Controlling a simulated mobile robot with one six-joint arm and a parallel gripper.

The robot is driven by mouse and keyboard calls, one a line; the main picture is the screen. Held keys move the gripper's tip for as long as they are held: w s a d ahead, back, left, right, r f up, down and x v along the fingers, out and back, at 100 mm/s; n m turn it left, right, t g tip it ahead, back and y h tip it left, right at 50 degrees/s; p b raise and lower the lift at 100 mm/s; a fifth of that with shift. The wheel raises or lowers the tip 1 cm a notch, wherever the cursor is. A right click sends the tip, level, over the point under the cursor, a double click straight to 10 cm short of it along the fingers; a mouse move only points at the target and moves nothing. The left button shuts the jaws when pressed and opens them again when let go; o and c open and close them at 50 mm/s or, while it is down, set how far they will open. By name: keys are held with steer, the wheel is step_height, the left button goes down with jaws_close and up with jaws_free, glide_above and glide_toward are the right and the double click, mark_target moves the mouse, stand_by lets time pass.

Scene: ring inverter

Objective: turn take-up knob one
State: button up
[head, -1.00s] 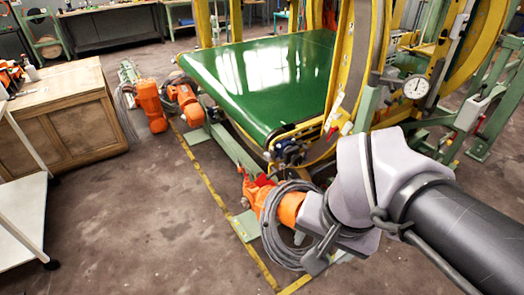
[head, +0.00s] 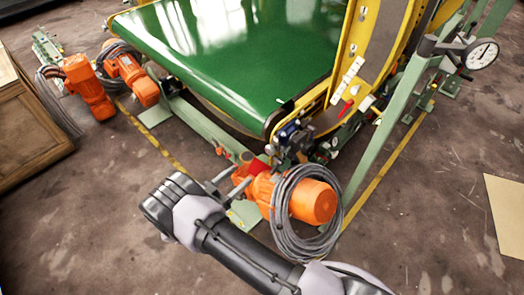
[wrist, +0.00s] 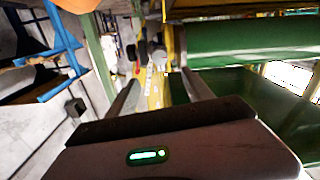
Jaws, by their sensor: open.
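My gripper (head: 238,177) is open and empty, its two fingers pointing up and right toward the near corner of the green conveyor belt (head: 235,60). In the head view, a cluster of small dark and blue fittings (head: 292,137) sits at that corner, beyond the fingertips and apart from them. I cannot tell which part is take-up knob one. In the wrist view, the fingers (wrist: 160,77) are spread, with dark rounded knob-like parts (wrist: 148,52) beyond them beside a yellow frame. The belt (wrist: 255,42) is at upper right there.
An orange motor (head: 312,200) with coiled grey cable stands just right of the gripper. More orange motors (head: 88,85) are at left, near a wooden cabinet (head: 30,125). A dial gauge (head: 480,54) is at upper right. Floor at lower left is clear.

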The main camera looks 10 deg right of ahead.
mark_target(268, 151)
steer(key=b+x, duration=0.3)
steer(key=x, duration=1)
steer(key=shift+w+d, duration=0.25)
jaws_close()
